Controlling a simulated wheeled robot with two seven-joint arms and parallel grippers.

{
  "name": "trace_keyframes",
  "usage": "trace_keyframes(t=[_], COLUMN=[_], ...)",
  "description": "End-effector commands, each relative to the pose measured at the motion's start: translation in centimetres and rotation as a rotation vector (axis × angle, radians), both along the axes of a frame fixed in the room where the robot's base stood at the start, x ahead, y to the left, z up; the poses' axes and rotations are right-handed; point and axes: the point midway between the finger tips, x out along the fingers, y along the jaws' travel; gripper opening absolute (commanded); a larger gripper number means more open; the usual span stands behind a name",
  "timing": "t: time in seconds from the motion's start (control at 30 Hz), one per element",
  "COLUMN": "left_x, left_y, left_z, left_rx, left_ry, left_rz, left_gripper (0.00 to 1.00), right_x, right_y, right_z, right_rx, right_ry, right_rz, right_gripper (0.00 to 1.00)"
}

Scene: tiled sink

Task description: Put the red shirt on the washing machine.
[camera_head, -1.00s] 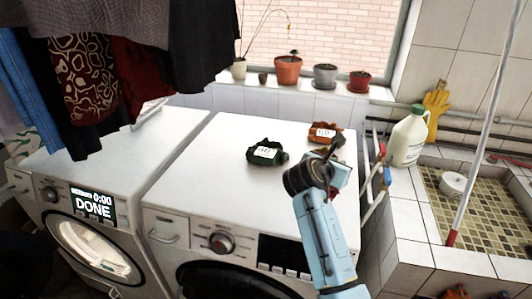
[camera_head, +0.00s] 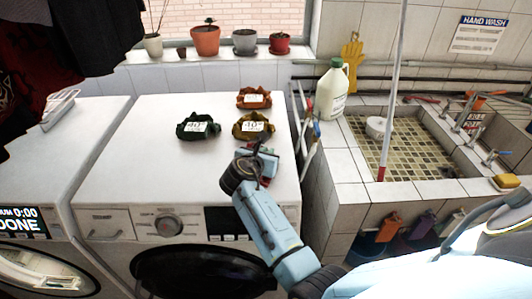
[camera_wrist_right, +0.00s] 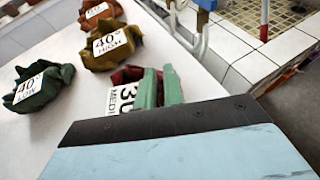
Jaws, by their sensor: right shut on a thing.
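In the head view the shirt is mostly hidden by the gripper. I cannot tell whether it touches the top. My left gripper is not in view.
Dark green (camera_head: 198,127), olive (camera_head: 256,125) and orange (camera_head: 254,97) bundles with labels lie on the machine beyond my gripper. A tiled sink (camera_head: 350,195) with a white jug (camera_head: 332,92) is at the right. A second machine (camera_head: 60,145) stands left. The left of the top is free.

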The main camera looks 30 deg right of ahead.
Motion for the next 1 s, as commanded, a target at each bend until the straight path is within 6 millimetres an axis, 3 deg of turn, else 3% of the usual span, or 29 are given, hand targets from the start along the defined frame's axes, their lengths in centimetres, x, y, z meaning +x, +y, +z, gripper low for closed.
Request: trace_keyframes(t=[0.27, 0.3, 0.43, 0.8, 1.0], left_x=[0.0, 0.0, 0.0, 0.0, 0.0], left_y=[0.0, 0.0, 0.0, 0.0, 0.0], left_z=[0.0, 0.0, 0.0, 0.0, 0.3], left_rx=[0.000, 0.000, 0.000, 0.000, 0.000], left_ry=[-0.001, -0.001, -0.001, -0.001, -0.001], left_rz=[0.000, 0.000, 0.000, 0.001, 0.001], left_gripper=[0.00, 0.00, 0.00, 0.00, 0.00], right_x=[0.0, 0.0, 0.0, 0.0, -1.9], right_y=[-0.1, 0.0, 0.0, 0.0, 2.6], right_z=[-0.2, -0.3, -0.3, 0.3, 1.4], right_rx=[-0.002, -0.001, -0.001, 0.001, 0.002], right_ry=[0.000, 0.000, 0.000, -0.002, -0.002], right_rz=[0.000, 0.000, 0.000, 0.000, 0.001], right_gripper=[0.00, 0.13, 0.30, 0.31, 0.31])
